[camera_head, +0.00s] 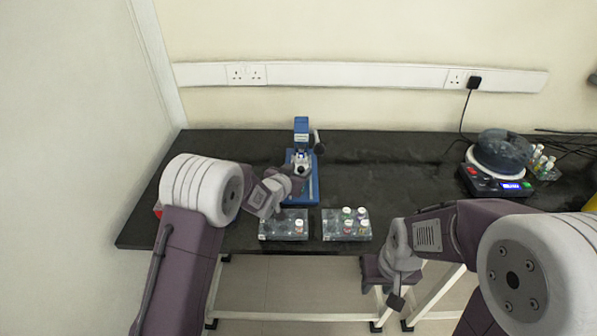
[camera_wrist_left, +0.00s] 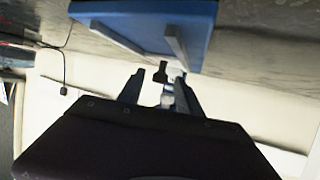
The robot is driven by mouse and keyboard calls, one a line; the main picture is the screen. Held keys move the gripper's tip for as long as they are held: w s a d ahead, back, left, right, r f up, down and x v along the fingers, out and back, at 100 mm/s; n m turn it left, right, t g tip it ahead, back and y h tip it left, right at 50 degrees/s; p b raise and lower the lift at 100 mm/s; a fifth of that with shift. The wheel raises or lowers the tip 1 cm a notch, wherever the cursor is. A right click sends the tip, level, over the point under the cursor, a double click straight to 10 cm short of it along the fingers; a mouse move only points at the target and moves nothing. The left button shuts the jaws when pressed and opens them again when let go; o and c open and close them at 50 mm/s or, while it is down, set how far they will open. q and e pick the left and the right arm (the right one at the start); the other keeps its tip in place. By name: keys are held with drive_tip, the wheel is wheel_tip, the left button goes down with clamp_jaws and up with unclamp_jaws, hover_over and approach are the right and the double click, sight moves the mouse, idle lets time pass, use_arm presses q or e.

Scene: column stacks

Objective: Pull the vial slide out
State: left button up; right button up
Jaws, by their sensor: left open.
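A blue bench device (camera_head: 301,127) with a white and grey middle part stands on a blue base (camera_head: 315,192) at the back of the black table. My left gripper (camera_head: 297,182) is at the device's front, over its base, with its tips hard to make out. In the left wrist view the fingers (camera_wrist_left: 158,88) are apart, with a small dark piece and a pale part (camera_wrist_left: 175,72) between or just beyond them. The blue base (camera_wrist_left: 145,22) with grey rails fills the top there. I cannot tell which part is the vial slide. My right gripper (camera_head: 396,297) hangs in front of the table, its jaws unclear.
Two clear racks with vials, a left one (camera_head: 270,226) and a right one (camera_head: 333,228), sit at the table's front edge. A round device with a lit display (camera_head: 510,186) and more vials (camera_head: 541,160) stand at the right. The table between is clear.

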use_arm(q)
clamp_jaws()
idle(1.4)
